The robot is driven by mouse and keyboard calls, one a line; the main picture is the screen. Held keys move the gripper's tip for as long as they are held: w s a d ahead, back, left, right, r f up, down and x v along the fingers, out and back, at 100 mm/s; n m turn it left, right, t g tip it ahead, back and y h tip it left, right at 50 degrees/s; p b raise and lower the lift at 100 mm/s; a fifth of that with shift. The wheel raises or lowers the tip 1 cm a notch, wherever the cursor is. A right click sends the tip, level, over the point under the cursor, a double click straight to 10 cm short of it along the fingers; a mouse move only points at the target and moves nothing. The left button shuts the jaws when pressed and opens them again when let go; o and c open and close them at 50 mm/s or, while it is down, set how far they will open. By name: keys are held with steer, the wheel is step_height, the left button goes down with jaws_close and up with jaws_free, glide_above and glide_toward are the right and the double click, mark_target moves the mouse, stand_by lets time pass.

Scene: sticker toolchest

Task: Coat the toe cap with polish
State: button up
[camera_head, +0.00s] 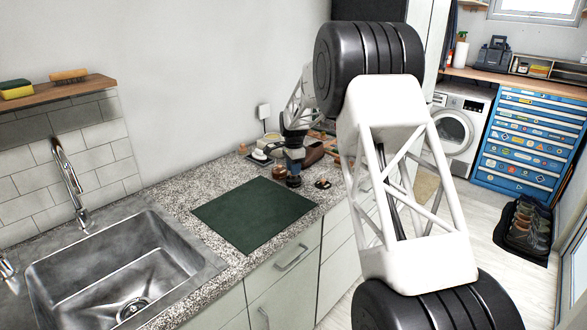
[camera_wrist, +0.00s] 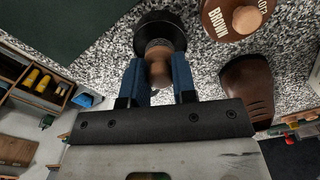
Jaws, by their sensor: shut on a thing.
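My gripper (camera_wrist: 160,76) has its blue fingers shut on the wooden handle of a round dauber brush (camera_wrist: 160,32) with a black head. In the head view my gripper (camera_head: 294,160) is low over the counter, just beyond the green mat. In the head view the shoe (camera_head: 314,153) is partly behind my gripper. A brown disc marked "BROWN" (camera_wrist: 218,20) with a wooden knob lies near the brush. I cannot tell whether the brush head touches the counter.
The dark green mat (camera_head: 254,213) lies bare on the speckled counter (camera_head: 177,196). A sink (camera_head: 120,265) is to the left. Small items, among them a brown jar (camera_head: 272,174), crowd the counter around my gripper. My arm blocks part of the head view.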

steer(key=shift+f, duration=0.65)
stand_by(2.4)
steer(key=shift+r, duration=0.15)
steer(key=shift+r, duration=3.45)
